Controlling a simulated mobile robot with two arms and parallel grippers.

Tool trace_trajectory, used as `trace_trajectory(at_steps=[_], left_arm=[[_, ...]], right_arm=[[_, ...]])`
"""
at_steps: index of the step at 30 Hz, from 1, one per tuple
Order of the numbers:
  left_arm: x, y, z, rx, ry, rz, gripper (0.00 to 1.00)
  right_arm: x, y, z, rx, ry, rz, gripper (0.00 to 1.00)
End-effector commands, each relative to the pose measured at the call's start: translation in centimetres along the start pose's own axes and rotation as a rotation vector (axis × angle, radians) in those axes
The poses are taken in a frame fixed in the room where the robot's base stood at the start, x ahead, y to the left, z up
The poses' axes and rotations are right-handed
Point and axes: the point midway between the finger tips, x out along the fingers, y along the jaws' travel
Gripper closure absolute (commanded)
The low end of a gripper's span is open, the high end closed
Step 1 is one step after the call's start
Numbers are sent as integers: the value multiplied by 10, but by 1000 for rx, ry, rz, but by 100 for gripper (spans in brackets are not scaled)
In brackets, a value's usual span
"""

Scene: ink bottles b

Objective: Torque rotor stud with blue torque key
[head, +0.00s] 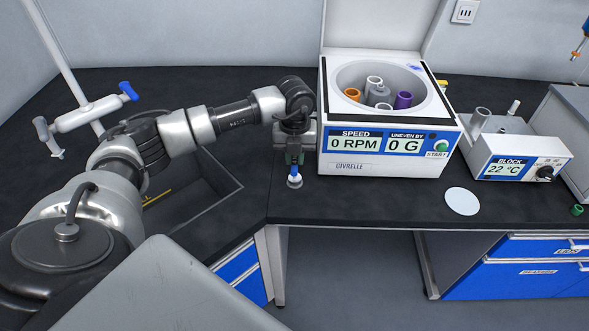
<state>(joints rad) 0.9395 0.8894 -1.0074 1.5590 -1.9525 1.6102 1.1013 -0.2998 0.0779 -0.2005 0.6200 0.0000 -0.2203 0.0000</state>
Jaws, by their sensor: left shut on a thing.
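My left gripper (294,157) points down beside the front left corner of the centrifuge (349,164). It is shut on a small blue-and-white piece (294,176), which looks like the blue torque key and is partly hidden by the jaws. The centrifuge lid is up. Its bowl (341,77) holds the rotor, with a white tube (373,83), an orange one (352,94), a purple one (403,99) and a grey one (383,107). I cannot clearly make out the stud among them. My right gripper is not in view.
The centrifuge display (354,143) reads 0 RPM and 0 G. A heating block (519,158) stands to its right. A white disc (462,201) and a green cap (577,210) lie on the dark bench.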

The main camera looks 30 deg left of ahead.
Motion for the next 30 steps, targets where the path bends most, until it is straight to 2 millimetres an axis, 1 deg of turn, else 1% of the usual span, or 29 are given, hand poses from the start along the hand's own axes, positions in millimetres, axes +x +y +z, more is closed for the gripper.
trace_trajectory(at_steps=[1, 2, 3, 11, 30], left_arm=[[0, 0, 0, 0, 0, 0, 93], [0, 0, 0, 0, 0, 0, 98], [0, 0, 0, 0, 0, 0, 100], [-3, 0, 0, 0, -1, -1, 100], [-41, 0, 0, 0, -1, -1, 100]], right_arm=[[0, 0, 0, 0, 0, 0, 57], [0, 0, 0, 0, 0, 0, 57], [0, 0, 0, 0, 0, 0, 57], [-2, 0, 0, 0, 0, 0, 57], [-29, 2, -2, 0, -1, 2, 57]])
